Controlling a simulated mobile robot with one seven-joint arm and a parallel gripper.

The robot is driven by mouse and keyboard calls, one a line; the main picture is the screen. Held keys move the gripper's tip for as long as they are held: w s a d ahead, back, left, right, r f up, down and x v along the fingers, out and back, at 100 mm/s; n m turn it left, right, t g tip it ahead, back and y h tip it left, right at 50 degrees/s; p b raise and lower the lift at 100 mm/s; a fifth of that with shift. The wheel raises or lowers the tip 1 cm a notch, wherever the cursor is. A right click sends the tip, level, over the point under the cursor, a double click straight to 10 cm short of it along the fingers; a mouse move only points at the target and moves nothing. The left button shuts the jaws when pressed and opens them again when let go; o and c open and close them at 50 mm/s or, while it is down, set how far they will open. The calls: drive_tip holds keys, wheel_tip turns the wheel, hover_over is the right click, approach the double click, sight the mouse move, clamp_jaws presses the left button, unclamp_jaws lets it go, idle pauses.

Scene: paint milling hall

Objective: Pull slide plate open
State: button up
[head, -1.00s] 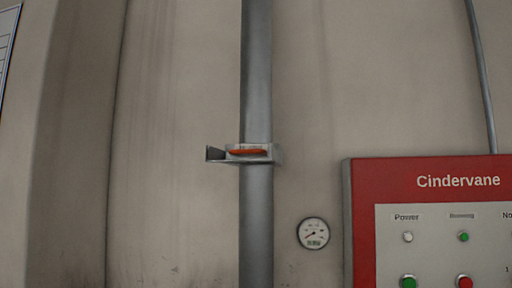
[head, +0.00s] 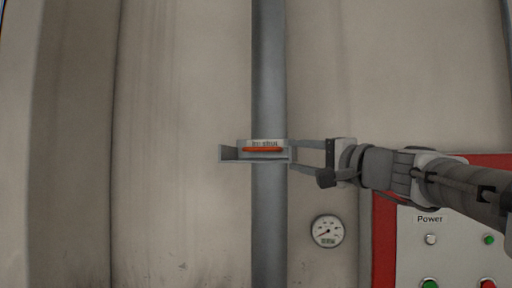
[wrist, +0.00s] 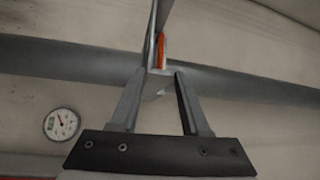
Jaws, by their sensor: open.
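The slide plate housing (head: 229,153) is a grey metal box set across a vertical grey pipe. The slide plate's orange-red handle (head: 263,150) lies level along its front, below a small label. In the wrist view the orange handle (wrist: 162,50) shows edge-on beside a grey plate, ahead of the fingers. My gripper (head: 291,154) comes in from the right with its fingers spread, one above and one below the right end of the housing. In the wrist view my gripper (wrist: 157,80) is open, its tips either side of the housing's near end. Whether they touch it I cannot tell.
The grey pipe (head: 269,225) runs up the pale wall. A round gauge (head: 328,231) sits on the wall right of the pipe, below my gripper. A red-framed control panel (head: 385,240) with buttons stands at lower right. The wall left of the housing is clear.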

sight(258, 148)
drive_tip(key=p+x, duration=0.6)
drive_tip(key=x, duration=1.1)
drive_tip(key=shift+w+a+r, duration=0.1)
drive_tip(key=shift+a+r, duration=0.05)
drive_tip(key=shift+r, duration=0.05)
clamp_jaws()
drive_tip(key=shift+r, duration=0.15)
